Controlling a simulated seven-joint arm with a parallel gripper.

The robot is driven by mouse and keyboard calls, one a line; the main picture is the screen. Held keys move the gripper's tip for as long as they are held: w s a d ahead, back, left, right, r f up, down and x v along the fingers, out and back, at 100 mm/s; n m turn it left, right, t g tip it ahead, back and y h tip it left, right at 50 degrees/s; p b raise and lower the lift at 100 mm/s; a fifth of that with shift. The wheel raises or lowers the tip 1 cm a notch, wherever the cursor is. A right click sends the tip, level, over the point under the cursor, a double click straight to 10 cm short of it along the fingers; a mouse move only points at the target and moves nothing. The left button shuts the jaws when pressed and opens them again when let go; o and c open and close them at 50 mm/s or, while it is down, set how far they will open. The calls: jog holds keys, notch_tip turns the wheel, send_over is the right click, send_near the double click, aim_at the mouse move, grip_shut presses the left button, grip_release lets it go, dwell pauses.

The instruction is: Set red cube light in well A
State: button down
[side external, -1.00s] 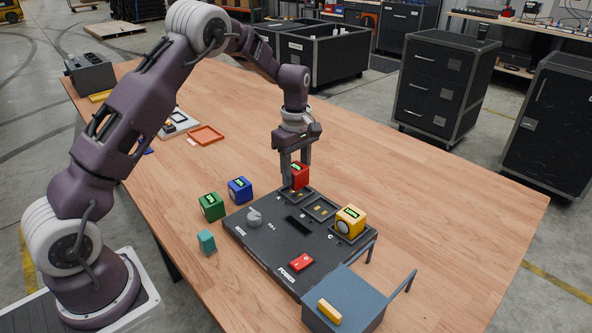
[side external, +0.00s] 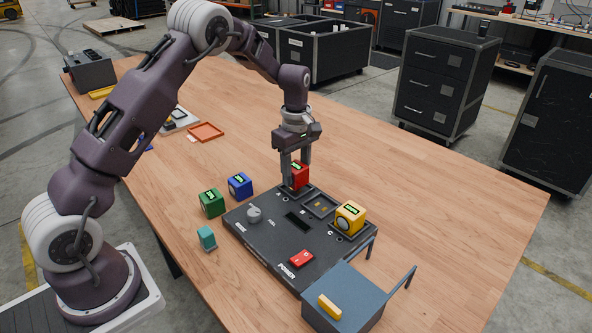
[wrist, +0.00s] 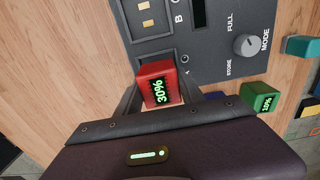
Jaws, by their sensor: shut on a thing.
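The red cube light (side external: 299,177) is between the fingers of my gripper (side external: 294,178), which is shut on it. It sits at well A of the dark panel (side external: 262,238), upright, low over or in the well; its underside is hidden, so I cannot tell if it touches the floor of the well. In the wrist view the red cube (wrist: 157,84) shows a green "30%" display, and the panel (wrist: 205,60) lies beyond it. Well B (side external: 319,206) is empty with contacts showing. A yellow cube light (side external: 350,217) stands in well C.
Green (side external: 211,203) and blue (side external: 240,187) cube lights and a small teal block (side external: 206,238) stand left of the panel. The panel carries a grey knob (side external: 254,214) and a red power switch (side external: 301,258). A blue-grey box (side external: 345,298) with a yellow handle is in front. The table is clear to the right.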

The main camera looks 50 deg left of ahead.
aim_at(296, 166)
jog(key=shift+f, duration=0.15)
jog(key=shift+f, duration=0.75)
jog(key=shift+c, duration=1.2)
grip_release()
jog(key=shift+r, duration=4.55)
